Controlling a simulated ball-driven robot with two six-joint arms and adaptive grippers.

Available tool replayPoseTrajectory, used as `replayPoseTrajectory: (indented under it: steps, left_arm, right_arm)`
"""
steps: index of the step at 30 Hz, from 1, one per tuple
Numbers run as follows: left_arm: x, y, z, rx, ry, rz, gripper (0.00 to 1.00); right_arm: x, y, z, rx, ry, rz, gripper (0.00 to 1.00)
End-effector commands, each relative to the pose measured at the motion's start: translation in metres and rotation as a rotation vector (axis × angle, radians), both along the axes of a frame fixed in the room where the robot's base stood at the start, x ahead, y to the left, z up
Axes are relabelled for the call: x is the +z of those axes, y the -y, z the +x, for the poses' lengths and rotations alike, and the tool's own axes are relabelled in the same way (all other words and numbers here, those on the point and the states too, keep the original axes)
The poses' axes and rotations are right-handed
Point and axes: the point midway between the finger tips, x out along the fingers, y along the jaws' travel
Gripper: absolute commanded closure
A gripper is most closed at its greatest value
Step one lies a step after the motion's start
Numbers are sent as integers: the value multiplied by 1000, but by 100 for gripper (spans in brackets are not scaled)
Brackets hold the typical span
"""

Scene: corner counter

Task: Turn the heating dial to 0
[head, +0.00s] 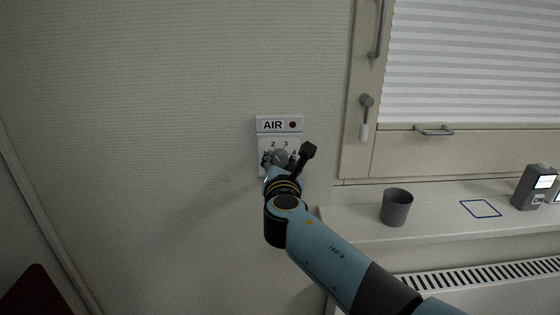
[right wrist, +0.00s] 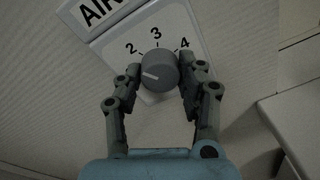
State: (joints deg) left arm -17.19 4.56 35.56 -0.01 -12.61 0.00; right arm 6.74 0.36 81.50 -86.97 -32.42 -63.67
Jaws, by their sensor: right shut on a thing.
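The grey round heating dial (head: 280,156) sits on a white plate (head: 265,144) on the wall. The numbers 2, 3 and 4 show; the lower numbers are hidden behind my finger. My right gripper (right wrist: 158,78) is shut on the dial, one finger on each side of it. In the head view my right gripper (head: 281,162) covers the lower part of the plate. My left gripper is not in view.
To the right, a sill (head: 360,224) bears a grey cup (head: 396,207), a blue square outline (head: 481,208) and a grey device (head: 534,187). A window handle (head: 366,112) is above. The wall left of the dial is bare.

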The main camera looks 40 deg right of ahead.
Motion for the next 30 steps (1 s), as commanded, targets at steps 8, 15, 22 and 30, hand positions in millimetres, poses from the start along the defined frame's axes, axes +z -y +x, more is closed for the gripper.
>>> replayPoseTrajectory:
  steps: [8,15,22,30]
  left_arm:
    - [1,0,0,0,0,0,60]
    - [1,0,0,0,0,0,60]
    - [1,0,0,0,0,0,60]
    - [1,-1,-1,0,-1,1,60]
  right_arm:
    - [-3,-1,-1,1,-22,-27,94]
    - [-3,-1,-1,1,-22,-27,94]
    - [-2,0,-1,0,-21,-27,43]
    - [-1,0,0,0,-19,-28,38]
